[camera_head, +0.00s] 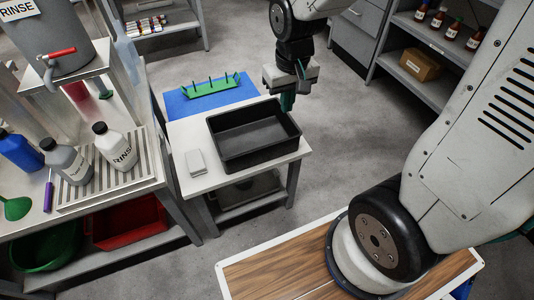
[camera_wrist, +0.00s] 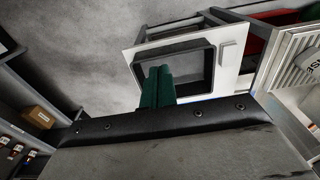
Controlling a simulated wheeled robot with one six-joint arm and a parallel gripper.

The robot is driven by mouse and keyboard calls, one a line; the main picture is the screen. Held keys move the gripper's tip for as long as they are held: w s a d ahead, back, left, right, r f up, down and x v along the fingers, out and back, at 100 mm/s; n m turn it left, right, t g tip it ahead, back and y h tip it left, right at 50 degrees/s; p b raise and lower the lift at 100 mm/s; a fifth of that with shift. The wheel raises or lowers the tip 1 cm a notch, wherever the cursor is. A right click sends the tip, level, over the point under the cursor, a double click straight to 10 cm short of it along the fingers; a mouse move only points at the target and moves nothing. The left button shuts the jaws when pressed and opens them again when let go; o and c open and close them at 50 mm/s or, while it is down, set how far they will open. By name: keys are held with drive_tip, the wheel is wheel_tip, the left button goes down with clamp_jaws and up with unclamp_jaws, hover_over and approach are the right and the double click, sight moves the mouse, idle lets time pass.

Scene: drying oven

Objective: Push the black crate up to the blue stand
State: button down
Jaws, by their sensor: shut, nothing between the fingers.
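The black crate (camera_head: 252,138) is an open, empty, shallow box on a small white table. It also shows in the wrist view (camera_wrist: 198,66), partly behind the fingers. A flat blue surface (camera_head: 182,108) lies behind the crate at the table's back, with a green pegged rack (camera_head: 212,90) on it; a strip of white tabletop shows between crate and blue surface. My gripper (camera_head: 288,102) is near the crate's back right corner, fingers down. In the wrist view its green fingers (camera_wrist: 158,72) are together and empty; whether they touch the crate is unclear.
A small pale box (camera_head: 196,163) lies left of the crate. A bench on the left holds bottles (camera_head: 115,147) on a ribbed drain tray. A shelf with brown bottles and a cardboard box (camera_head: 421,65) stands at the back right. Floor right of the table is clear.

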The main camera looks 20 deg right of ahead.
drive_tip(key=w+a+f, duration=0.1)
drive_tip(key=w+f, duration=0.3)
drive_tip(key=f, duration=0.8)
approach(267, 156)
drive_tip(key=s+a+f, duration=0.1)
drive_tip(key=s+f, duration=0.4)
drive_tip(key=f, duration=0.1)
drive_tip(key=w, duration=0.3)
drive_tip(key=shift+f+g, duration=0.25)
drive_tip(key=shift+g, duration=0.05)
drive_tip(key=shift+w, duration=0.5)
drive_tip(key=w, duration=1.3)
drive_tip(key=shift+w, duration=0.25)
